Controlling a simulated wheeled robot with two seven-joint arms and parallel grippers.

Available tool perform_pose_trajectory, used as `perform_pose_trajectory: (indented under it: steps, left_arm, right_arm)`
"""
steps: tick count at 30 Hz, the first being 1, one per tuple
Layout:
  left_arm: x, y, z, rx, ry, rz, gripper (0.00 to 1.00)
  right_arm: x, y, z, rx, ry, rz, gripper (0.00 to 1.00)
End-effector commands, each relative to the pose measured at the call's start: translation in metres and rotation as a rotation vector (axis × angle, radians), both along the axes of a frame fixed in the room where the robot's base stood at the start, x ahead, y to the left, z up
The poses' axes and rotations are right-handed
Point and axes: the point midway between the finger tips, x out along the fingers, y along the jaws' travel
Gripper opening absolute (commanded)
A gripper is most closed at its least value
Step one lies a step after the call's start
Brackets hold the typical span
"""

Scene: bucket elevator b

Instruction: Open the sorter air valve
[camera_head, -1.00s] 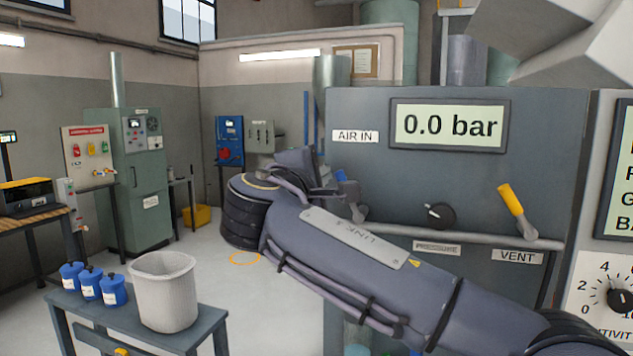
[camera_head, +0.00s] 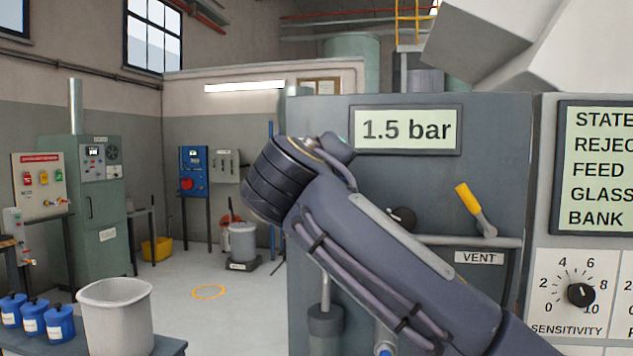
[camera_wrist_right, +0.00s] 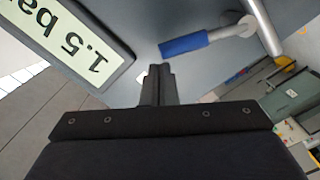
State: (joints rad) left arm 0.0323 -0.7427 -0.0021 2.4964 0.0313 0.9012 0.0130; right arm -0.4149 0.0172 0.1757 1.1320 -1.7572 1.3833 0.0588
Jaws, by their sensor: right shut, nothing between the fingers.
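The blue valve handle (camera_wrist_right: 183,45) shows in the right wrist view, joined to a grey hub beside a pipe (camera_wrist_right: 265,25). In the head view it is hidden behind my right arm. My right gripper (camera_wrist_right: 160,70) is shut and empty, its tips just below the handle's free end; I cannot tell whether they touch. In the head view the right gripper itself is hidden. The pressure display (camera_head: 406,130) on the grey panel (camera_head: 490,120) reads 1.5 bar; it also shows in the wrist view (camera_wrist_right: 75,40). My left gripper is not in view.
A yellow-handled lever (camera_head: 468,199) stands tilted above the VENT label (camera_head: 478,258). A black knob (camera_head: 402,217) sits left of it, partly behind my arm. A sensitivity dial (camera_head: 580,294) is at right. A bin (camera_head: 115,315) and blue bottles (camera_head: 33,318) stand at lower left.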

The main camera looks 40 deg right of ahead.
Motion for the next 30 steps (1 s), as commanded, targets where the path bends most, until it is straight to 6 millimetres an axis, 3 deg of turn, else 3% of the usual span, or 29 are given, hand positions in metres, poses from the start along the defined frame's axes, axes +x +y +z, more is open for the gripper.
perform_pose_trajectory:
  steps: [9,30]
  left_arm:
    - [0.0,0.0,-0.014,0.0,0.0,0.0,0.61]
    - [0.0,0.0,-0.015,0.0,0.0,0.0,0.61]
  right_arm:
    - [-0.011,-0.009,-0.006,0.096,-0.111,0.0,0.0]
    - [-0.013,-0.012,-0.006,0.122,-0.141,-0.001,0.0]
